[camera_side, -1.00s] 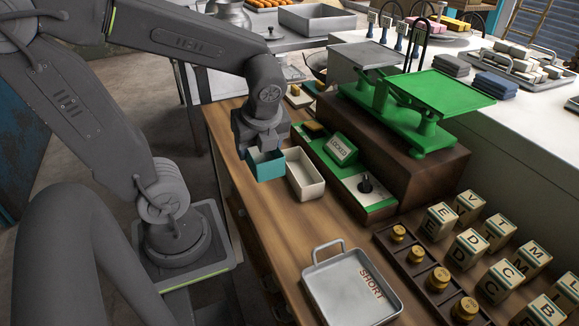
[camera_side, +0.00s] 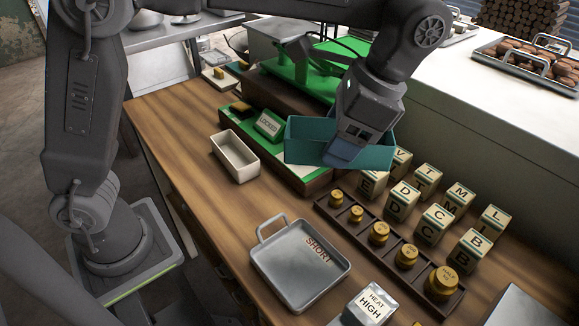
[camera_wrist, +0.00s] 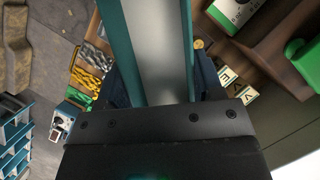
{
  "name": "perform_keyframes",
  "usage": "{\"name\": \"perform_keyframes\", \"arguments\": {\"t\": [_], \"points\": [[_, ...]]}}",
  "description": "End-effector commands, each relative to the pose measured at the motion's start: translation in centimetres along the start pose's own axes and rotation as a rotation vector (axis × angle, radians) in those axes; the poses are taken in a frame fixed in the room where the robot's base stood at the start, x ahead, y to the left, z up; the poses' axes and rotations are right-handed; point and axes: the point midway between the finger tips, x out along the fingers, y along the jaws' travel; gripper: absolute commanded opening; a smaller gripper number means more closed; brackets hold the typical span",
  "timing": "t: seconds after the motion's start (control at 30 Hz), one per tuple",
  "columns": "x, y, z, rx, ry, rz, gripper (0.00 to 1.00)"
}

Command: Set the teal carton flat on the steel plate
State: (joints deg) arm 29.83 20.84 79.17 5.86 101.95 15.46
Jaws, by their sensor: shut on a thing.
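The teal carton (camera_side: 300,140) is held in the air by my gripper (camera_side: 347,148), above the green locker strip and just left of the letter cubes. Its wall also shows close up in the wrist view (camera_wrist: 117,50), at my gripper. The gripper is shut on the carton and hides part of it. A grey steel tray (camera_side: 300,264) marked SHORT lies on the wooden bench, below and left of the carton, clear of it. A plain grey slab (camera_side: 517,306) is cut off at the lower right edge. I cannot tell which surface is the steel plate.
A cream open box (camera_side: 235,157) stands on the bench at left. The green scale (camera_side: 305,68) is behind. Bare bench lies left of the tray.

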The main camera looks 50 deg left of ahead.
Motion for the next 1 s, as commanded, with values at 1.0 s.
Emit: {"name": "perform_keyframes", "arguments": {"t": [1.0], "points": [[13.5,-12.1,16.8,-0.617,0.002,0.251,0.35]]}}
